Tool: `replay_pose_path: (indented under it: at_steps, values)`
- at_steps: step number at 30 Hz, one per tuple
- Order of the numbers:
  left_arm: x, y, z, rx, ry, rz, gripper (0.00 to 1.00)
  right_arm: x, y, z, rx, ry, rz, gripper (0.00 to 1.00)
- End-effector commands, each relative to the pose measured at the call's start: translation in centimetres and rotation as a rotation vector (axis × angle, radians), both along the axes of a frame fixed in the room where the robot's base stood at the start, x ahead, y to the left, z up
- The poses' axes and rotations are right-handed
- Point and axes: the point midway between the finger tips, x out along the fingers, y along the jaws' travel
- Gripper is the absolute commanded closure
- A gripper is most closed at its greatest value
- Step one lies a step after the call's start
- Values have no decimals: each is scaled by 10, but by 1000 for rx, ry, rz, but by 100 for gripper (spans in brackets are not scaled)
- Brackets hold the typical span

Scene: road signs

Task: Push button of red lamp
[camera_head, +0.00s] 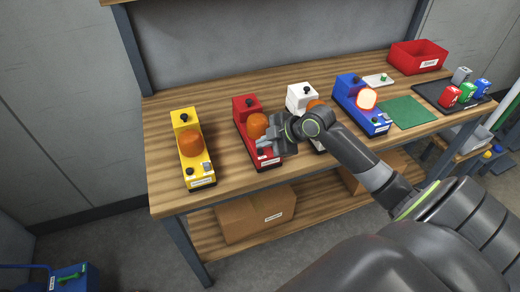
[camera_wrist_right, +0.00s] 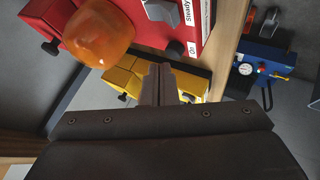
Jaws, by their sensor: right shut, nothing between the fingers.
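The red lamp (camera_head: 244,106) stands on the wooden table between the yellow lamp and the white lamp, with an orange dome (camera_head: 257,126) on its red body. In the right wrist view the red lamp (camera_wrist_right: 149,35) shows at the top, with its dome at the left, a grey button (camera_wrist_right: 161,11) and labels reading "Steady" and "On". My right gripper (camera_head: 265,146) is shut and empty at the front part of the red lamp, partly hiding it. In the wrist view its fingers (camera_wrist_right: 159,72) point toward the button side; contact cannot be told. My left gripper is not in view.
The yellow lamp (camera_head: 182,125) stands left; the white lamp (camera_head: 301,96) is partly behind my arm. The blue lamp (camera_head: 347,91) has a bright, pale dome. A green mat (camera_head: 405,112), red bin (camera_head: 428,50) and dark tray (camera_head: 430,95) are at the right.

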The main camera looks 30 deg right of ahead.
Motion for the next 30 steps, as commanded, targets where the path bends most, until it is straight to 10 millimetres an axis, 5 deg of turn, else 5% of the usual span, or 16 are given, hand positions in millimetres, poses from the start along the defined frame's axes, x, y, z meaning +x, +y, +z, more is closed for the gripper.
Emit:
replay_pose_path:
  at_steps: [30]
  values:
    - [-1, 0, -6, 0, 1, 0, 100, 0, 0, -9, 0, 0, 0, 100]
